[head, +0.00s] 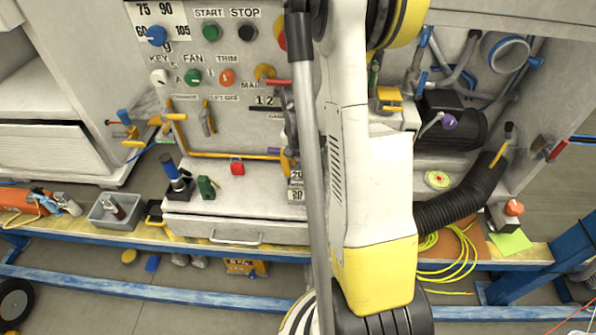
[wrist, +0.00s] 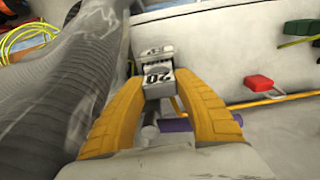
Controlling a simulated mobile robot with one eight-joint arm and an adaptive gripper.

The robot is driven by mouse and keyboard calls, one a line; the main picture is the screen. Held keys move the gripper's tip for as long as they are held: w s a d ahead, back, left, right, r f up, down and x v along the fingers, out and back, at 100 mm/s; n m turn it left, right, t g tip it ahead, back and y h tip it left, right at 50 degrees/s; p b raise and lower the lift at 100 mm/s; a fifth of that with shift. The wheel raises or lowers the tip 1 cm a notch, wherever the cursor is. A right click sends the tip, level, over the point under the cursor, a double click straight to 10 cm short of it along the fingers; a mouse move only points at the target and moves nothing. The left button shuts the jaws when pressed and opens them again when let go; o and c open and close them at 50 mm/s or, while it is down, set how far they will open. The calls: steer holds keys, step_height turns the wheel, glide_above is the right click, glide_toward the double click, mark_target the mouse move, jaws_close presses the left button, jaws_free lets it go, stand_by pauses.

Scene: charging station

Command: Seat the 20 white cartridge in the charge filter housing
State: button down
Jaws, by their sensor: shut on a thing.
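The white cartridge marked 20 (wrist: 157,80) sits between the tips of my yellow gripper fingers (wrist: 160,76) in the wrist view. My gripper is shut on it. A second pale block (wrist: 155,53) with dark marks is just beyond the cartridge; I cannot tell whether they touch. In the head view a small white block marked 20 (head: 297,179) shows beside my arm, above another marked block (head: 297,195). My arm hides most of the gripper there. I cannot clearly make out the charge filter housing; the panel behind my arm is partly covered.
A control panel with a green knob (head: 193,76) and an orange knob (head: 226,77) stands behind the bench. A red block (head: 237,168), a green block (head: 206,187) and a grey tray (head: 113,210) are on the left. A black ribbed hose (head: 463,197) lies on the right.

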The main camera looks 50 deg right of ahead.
steer(key=c, duration=1)
jaws_free()
step_height(320, 180, up, 12)
steer(key=p, duration=0.5)
steer(key=s+a+r+n+t, duration=0.1)
steer(key=a+r+n+t, duration=0.1)
steer(key=a, duration=0.6)
steer(key=s+a+r+n+t, duration=0.2)
steer(key=a+r+n, duration=0.2)
steer(key=a+r, duration=0.3)
steer(key=s+a+r+n+t, duration=0.2)
steer(key=a+r+n+t, duration=0.1)
steer(key=a, duration=0.7)
steer(key=shift+s+a+r+n, duration=0.15)
steer(key=shift+r+n, duration=0.1)
steer(key=shift+r, duration=0.3)
steer(key=shift+s+a+r+n, duration=0.1)
steer(key=shift+r+n, duration=0.15)
steer(key=shift+r, duration=0.25)
